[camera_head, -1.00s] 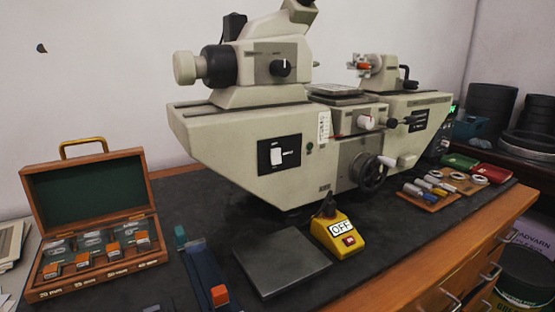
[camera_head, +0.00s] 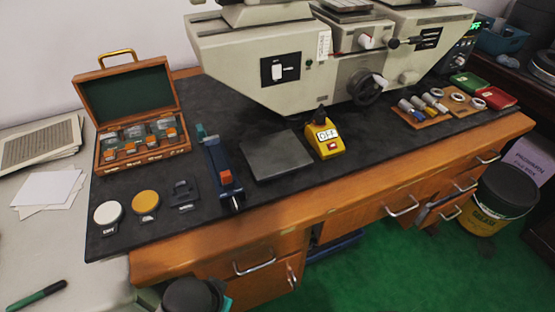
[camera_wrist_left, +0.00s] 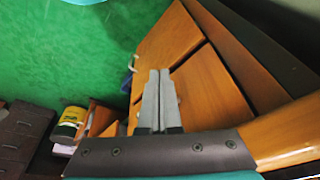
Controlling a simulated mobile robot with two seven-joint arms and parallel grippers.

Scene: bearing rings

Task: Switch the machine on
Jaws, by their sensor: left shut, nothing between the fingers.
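The machine (camera_head: 350,60) is a large cream-coloured bench instrument at the back of the bench, its top cut off in the head view. A black panel with a white switch (camera_head: 277,72) is on its front left. A yellow box (camera_head: 326,140) with an "OFF" label, a red patch and a dark knob on top stands on the mat before the machine. My left gripper (camera_wrist_left: 159,74) shows in the left wrist view, fingers together and empty, with wooden drawer fronts behind it. It is away from the machine and the yellow box. My right gripper is not in view.
A wooden case (camera_head: 130,115) stands open on the left. A grey plate (camera_head: 276,155) and a blue tool (camera_head: 218,170) lie left of the yellow box. A board with small cylinders and rings (camera_head: 440,105) lies at right. Green floor (camera_head: 420,255) lies before the bench.

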